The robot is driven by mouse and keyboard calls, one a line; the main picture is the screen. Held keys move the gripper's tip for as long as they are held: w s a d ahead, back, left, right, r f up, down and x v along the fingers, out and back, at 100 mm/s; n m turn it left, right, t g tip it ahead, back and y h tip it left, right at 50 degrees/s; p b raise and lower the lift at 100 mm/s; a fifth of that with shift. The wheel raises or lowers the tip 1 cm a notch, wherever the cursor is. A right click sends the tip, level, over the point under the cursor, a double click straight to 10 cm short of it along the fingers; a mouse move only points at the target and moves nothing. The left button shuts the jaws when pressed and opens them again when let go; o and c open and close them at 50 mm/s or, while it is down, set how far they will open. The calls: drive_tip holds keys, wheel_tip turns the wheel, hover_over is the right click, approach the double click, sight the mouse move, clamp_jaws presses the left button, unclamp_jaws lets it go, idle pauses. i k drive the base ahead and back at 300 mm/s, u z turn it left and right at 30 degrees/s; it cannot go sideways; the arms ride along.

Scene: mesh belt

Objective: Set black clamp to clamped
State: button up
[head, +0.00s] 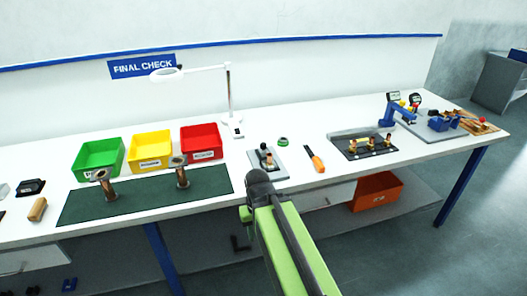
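A small device with a dark upright knob (263,147) stands on a grey plate (281,173) near the middle of the white table. It looks like the black clamp, but it is too small to tell whether it is clamped or open. My green arm reaches up from the bottom of the head view and ends in a dark rounded part just in front of this plate, at the table's front edge. My gripper's fingers cannot be made out.
An orange-handled tool (315,159) and a green ring (283,141) lie right of the plate. A dark fixture plate (345,138) with several brass parts stands further right. Left are a green mat (135,203) and red (203,142), yellow (151,150) and green (99,157) bins.

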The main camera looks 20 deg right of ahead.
sight(262, 150)
drive_tip(key=u, duration=4.65)
drive_tip(key=i, duration=0.1)
drive_tip(key=z, duration=2.45)
drive_tip(key=k, duration=0.7)
drive_tip(key=z, duration=1.05)
drive_tip(key=i, duration=1.05)
drive_tip(key=u, duration=0.1)
